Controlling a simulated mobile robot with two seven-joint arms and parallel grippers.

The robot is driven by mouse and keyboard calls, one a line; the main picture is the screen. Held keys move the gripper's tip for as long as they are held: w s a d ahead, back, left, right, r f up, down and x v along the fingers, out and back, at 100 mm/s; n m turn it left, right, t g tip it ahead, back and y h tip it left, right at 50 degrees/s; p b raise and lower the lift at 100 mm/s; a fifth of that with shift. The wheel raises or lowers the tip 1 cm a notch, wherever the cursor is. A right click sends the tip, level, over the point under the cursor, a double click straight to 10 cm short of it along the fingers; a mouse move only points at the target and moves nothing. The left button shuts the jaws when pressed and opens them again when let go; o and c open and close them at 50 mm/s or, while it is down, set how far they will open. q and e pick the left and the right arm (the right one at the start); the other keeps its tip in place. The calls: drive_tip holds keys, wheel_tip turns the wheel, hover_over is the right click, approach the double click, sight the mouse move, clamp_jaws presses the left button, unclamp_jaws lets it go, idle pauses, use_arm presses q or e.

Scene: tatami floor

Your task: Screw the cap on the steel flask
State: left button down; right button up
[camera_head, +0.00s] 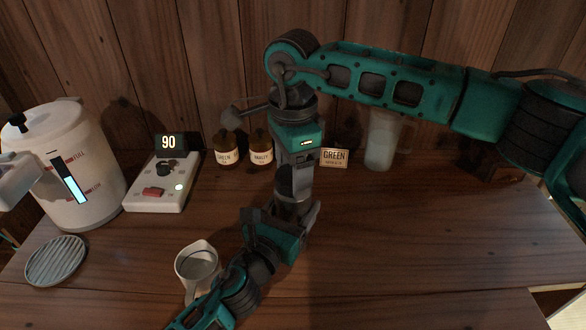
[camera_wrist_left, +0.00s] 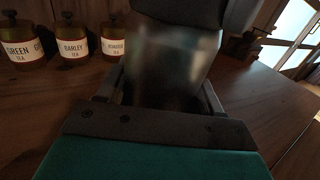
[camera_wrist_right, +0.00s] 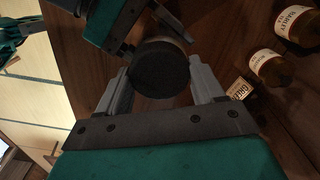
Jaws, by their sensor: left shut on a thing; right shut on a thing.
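The steel flask (camera_wrist_left: 165,68) stands between the fingers of my left gripper (camera_head: 284,222), which is shut on it above the table. It looks blurred and metallic in the left wrist view. The dark round cap (camera_wrist_right: 160,68) is between the fingers of my right gripper (camera_head: 295,182), which is shut on it and points down from above. The right gripper is directly over the left one, at the flask's top. Whether the cap's thread is seated on the flask cannot be seen. In the head view the grippers hide most of the flask and cap.
A white dispenser (camera_head: 84,180), a control box (camera_head: 160,186) reading 90 and a round grate (camera_head: 56,260) are at left. A white pitcher (camera_head: 197,262) stands near the left arm. Tea jars (camera_head: 227,152) and a translucent jug (camera_head: 381,142) stand behind.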

drive_tip(key=shift+c, duration=0.9)
drive_tip(key=m, duration=1.1)
drive_tip(key=o, duration=1.2)
drive_tip(key=shift+c, duration=0.2)
drive_tip(key=shift+r, duration=2.2)
drive_tip(key=shift+c, duration=0.3)
